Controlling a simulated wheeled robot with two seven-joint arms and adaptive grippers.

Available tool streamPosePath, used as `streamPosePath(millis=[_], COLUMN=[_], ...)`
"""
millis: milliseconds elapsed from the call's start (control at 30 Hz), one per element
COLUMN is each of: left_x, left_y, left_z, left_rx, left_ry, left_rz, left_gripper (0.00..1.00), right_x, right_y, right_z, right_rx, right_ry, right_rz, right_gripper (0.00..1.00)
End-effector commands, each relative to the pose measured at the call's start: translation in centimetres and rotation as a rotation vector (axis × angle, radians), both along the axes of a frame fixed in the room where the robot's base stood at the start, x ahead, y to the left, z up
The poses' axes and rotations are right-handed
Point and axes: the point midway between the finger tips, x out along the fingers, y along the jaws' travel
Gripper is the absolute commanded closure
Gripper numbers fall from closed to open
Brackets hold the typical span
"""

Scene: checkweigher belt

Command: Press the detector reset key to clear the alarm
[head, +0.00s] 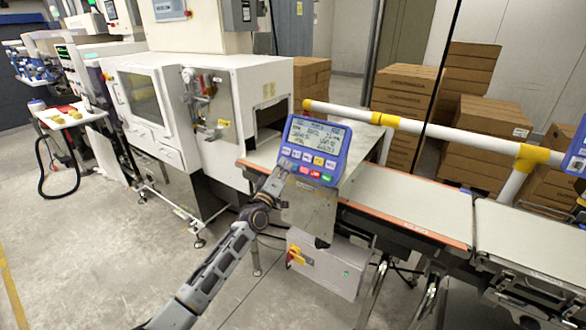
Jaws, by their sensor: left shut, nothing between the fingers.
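The detector panel (314,143) is a blue box with a lit grey screen, tilted up beside the belt. Below its screen are a row of pale keys and a lower row of coloured ones, with a red key (315,173) among them. The text on the keys is too small to read. My left gripper (287,164) is shut and empty, at the lower left of the panel, close over its left keys. I cannot tell whether it touches the panel. It hides part of the panel's lower left corner. My right gripper is not in view.
The conveyor belt (400,199) runs right from the white detector housing (215,110). A white and yellow rail (450,133) runs behind it, with cardboard boxes (404,90) beyond. A grey cabinet (325,262) hangs under the belt. The floor at left (90,250) is clear.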

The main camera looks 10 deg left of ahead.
Motion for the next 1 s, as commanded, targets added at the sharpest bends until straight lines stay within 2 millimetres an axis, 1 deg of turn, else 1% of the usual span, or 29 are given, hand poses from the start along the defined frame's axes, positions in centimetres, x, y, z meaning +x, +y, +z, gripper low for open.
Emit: streamPosePath(millis=[100, 300, 433, 667, 1000], left_x=[0.2, 0.3, 0.3, 0.3, 0.6], left_y=[-0.1, -0.1, -0.1, -0.1, -0.2], left_z=[-0.2, -0.2, -0.2, -0.2, -0.4], left_rx=[0.000, -0.001, -0.001, -0.001, -0.001], left_ry=[0.000, 0.001, 0.000, 0.000, 0.002], left_rz=[0.000, -0.001, 0.000, 0.000, -0.001], left_gripper=[1.00, 1.00, 1.00, 1.00, 1.00], right_x=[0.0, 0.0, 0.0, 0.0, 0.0], right_y=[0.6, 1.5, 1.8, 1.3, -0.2], right_z=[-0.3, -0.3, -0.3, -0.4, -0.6], right_rx=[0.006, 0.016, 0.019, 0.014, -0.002], right_ry=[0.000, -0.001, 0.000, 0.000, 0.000], right_rz=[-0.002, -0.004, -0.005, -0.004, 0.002], right_gripper=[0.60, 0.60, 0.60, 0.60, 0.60])
